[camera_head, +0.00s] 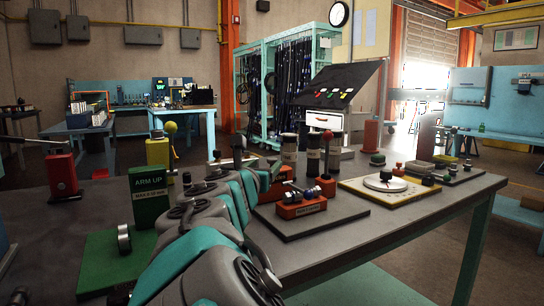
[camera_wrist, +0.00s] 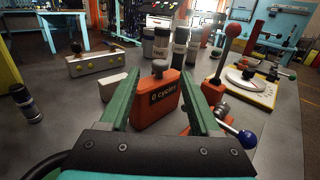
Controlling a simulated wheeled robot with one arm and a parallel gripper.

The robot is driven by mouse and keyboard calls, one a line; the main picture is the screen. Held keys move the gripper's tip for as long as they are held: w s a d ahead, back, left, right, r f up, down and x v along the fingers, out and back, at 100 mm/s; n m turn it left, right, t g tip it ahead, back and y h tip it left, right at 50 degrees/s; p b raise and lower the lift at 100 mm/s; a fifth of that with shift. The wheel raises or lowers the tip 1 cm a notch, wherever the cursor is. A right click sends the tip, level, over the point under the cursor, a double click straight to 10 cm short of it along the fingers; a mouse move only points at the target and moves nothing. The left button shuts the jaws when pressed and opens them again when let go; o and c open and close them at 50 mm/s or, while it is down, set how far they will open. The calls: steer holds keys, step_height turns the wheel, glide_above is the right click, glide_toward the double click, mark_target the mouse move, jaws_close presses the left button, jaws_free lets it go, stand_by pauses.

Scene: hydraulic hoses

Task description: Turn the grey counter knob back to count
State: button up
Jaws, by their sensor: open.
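The orange counter box (camera_wrist: 155,103) stands upright in the wrist view, its front reading "0 cycles". The grey knob (camera_wrist: 159,69) sits on top of the box. My gripper (camera_wrist: 164,74) is open, with one green finger on each side of the box and knob. The knob appears between the fingertips, with gaps on both sides; I cannot tell how far beyond the tips it is. In the head view my arm runs from the bottom towards the middle of the bench and hides most of the counter and my fingers.
A red ball-topped lever (camera_wrist: 233,31) and a blue-ball handle (camera_wrist: 246,139) stand close on the right in the wrist view. Dark cylinders (camera_wrist: 180,48) stand behind. A yellow plate with a dial (camera_head: 386,184) lies to the right. Bare bench (camera_wrist: 70,105) lies to the left.

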mark_target(271, 160)
steer(key=shift+w+d, duration=0.25)
steer(key=shift+w, duration=0.9)
steer(key=shift+w+d, duration=0.2)
steer(key=shift+w, duration=0.95)
steer(key=shift+w+d, duration=0.25)
steer(key=shift+w, duration=0.9)
steer(key=shift+c, duration=0.4)
jaws_close()
